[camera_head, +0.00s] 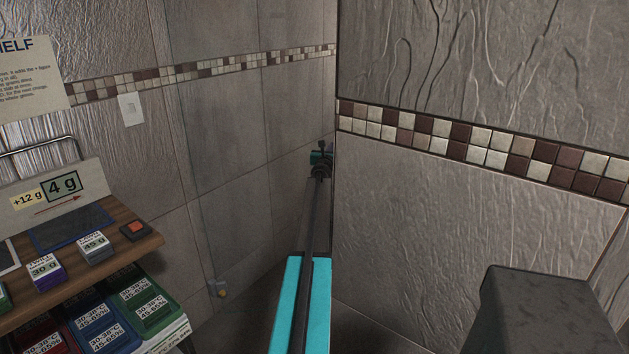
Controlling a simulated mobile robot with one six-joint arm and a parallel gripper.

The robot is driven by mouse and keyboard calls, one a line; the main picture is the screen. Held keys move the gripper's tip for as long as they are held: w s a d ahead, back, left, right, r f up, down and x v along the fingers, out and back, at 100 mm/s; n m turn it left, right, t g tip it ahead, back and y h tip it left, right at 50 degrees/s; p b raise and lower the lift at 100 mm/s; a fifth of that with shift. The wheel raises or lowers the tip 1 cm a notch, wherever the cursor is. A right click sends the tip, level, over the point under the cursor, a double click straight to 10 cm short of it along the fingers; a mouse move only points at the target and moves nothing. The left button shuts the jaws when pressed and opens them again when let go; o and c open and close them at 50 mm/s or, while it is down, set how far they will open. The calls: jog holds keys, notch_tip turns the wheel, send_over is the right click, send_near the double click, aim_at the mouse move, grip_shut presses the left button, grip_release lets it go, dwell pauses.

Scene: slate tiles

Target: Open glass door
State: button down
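A faint, see-through pane, which looks like the glass door (222,150), stands in front of the tiled back wall left of centre. Its left edge shows as a thin slanting line, and its right extent is hard to make out. A small metal fitting (218,288) sits low near that edge. I cannot make out a handle. My teal and black arm reaches up from the bottom centre. My gripper (320,158) is small and dark at its far end, by the corner of the right wall, which may hide part of it. Its fingers are too small to read.
A wooden shelf (140,247) with small labelled boxes and a sloping sign stands at the left. More labelled boxes (150,300) sit below it. A tiled wall (480,220) fills the right side. A dark grey block (540,315) is at the lower right.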

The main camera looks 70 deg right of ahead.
jog(key=shift+w+d+t, duration=0.4)
jog(key=shift+w+d, duration=0.05)
jog(key=shift+w, duration=0.1)
jog(key=shift+a, duration=0.1)
jog(key=s+a+b, duration=0.1)
jog(key=a, duration=1.2)
jog(key=shift+s+a, duration=0.25)
jog(key=shift+s, duration=0.15)
dwell(0.3)
dwell(0.4)
